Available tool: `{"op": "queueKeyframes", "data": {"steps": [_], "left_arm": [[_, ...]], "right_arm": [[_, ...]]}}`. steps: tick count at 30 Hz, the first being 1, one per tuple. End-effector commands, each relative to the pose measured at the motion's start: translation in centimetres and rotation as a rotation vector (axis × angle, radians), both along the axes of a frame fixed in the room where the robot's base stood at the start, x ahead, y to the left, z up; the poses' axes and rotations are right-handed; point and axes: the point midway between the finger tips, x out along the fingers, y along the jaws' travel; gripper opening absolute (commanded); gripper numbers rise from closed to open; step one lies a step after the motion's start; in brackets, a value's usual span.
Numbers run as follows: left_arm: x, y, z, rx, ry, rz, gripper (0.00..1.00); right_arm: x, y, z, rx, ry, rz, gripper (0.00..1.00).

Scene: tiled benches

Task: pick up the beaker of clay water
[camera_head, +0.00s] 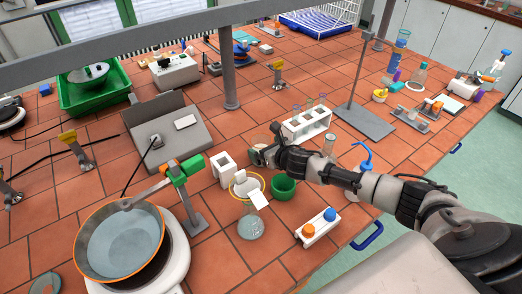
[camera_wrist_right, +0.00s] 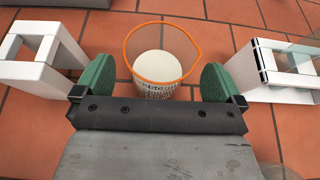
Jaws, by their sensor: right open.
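The beaker of clay water (camera_wrist_right: 157,66) is a small clear beaker with an orange rim, dark print and pale, whitish contents. It stands upright on the red tiles in the right wrist view. In the head view the beaker (camera_head: 259,142) is partly hidden behind my right gripper (camera_head: 264,156). In the right wrist view the green finger pads of my right gripper (camera_wrist_right: 159,80) are open, one on each side of the beaker's near part, with gaps visible on both sides. My left gripper is not in view.
A white block holder (camera_head: 223,171) and a white tube rack (camera_head: 307,124) flank the beaker. A green cup (camera_head: 284,186) and a flask (camera_head: 250,222) stand nearer. A retort stand base (camera_head: 362,121) is to the right. A large water bowl (camera_head: 120,245) sits front left.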

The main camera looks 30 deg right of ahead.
Motion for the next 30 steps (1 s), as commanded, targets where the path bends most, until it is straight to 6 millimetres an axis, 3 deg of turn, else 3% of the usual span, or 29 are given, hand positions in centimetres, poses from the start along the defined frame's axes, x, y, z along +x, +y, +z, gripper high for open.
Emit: {"op": "queueKeyframes", "data": {"steps": [4,12,23,30], "left_arm": [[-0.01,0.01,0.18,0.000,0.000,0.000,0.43],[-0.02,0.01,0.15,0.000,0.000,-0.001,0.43],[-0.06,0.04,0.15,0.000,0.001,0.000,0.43],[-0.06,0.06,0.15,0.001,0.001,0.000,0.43]], "right_arm": [[1.15,0.26,-0.44,0.002,0.000,0.000,0.99],[1.29,0.24,-0.60,0.000,0.000,0.001,0.99],[1.27,0.25,-0.59,0.000,0.000,0.001,0.44],[1.32,0.24,-0.46,0.001,-0.002,0.001,0.41]]}}
